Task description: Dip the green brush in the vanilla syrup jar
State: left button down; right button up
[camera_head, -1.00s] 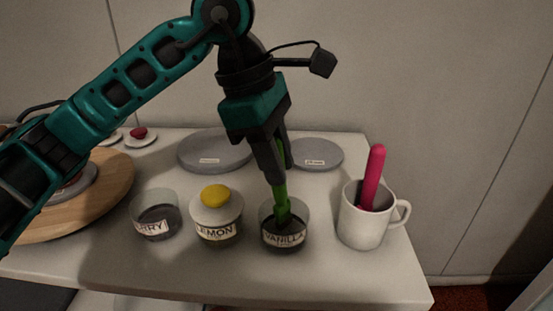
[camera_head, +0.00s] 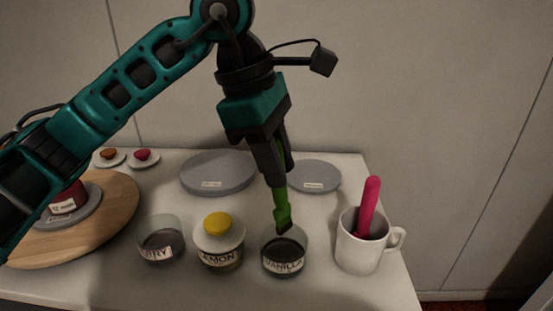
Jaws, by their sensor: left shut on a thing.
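The green brush (camera_head: 281,207) points down, held by my left gripper (camera_head: 277,180), which is shut on its upper part. The brush's dark tip is at the mouth of the vanilla syrup jar (camera_head: 284,262), a clear jar labelled VANILLA with dark contents. The tip appears at or just inside the rim, above the syrup; its exact depth is hard to tell. My right gripper is not in view.
A lidded LEMON jar (camera_head: 219,246) and an open jar with a label ending RRY (camera_head: 160,240) stand left of the vanilla jar. A white mug (camera_head: 359,248) with a pink-handled tool (camera_head: 369,203) stands right. Grey discs (camera_head: 215,176) lie behind. A wooden board (camera_head: 118,220) is left.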

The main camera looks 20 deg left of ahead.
aim_at(276, 139)
pick_arm(q)
jog(key=shift+r+p, duration=1.85)
jog(key=shift+r, duration=0.7)
jog(key=shift+f, duration=0.1)
